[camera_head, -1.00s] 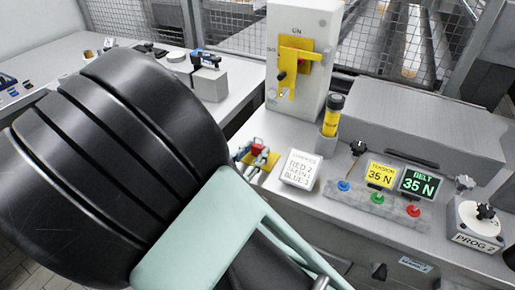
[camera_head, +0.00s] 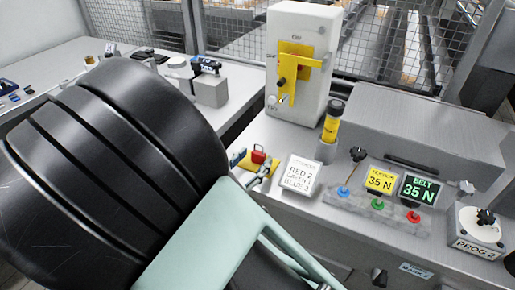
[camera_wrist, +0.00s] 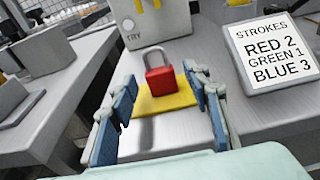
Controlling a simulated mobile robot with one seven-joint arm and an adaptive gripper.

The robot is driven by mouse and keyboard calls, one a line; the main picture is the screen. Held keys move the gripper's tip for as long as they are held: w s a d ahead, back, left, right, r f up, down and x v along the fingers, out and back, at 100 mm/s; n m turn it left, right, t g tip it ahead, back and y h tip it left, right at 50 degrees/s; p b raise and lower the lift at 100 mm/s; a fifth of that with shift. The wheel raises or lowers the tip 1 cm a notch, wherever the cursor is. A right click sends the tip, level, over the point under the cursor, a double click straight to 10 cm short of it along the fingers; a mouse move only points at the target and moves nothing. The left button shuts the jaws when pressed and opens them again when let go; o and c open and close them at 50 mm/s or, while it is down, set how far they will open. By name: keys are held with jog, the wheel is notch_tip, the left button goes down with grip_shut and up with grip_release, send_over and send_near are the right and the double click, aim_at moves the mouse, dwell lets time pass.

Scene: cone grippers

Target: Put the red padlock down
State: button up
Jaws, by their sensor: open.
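The red padlock (camera_wrist: 160,78) with a grey shackle stands upright on a yellow pad (camera_wrist: 168,104) on the grey bench. In the head view the padlock (camera_head: 258,157) shows just beyond my fingertips, with part of the yellow pad (camera_head: 237,159) beside it. My gripper (camera_wrist: 160,88) is open, its blue-padded fingers spread left and right of the padlock with gaps on both sides. In the head view my arm hides most of my gripper (camera_head: 262,172).
A white strokes card (camera_head: 300,175) stands right of the pad. Behind are a switch box (camera_head: 300,105) with a yellow handle and a yellow-black cylinder (camera_head: 332,122). A button panel (camera_head: 375,205) lies farther right. Bare bench shows in front of the pad.

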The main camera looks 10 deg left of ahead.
jog(key=p+v, duration=0.1)
jog(key=v, duration=1)
jog(key=shift+p, duration=0.35)
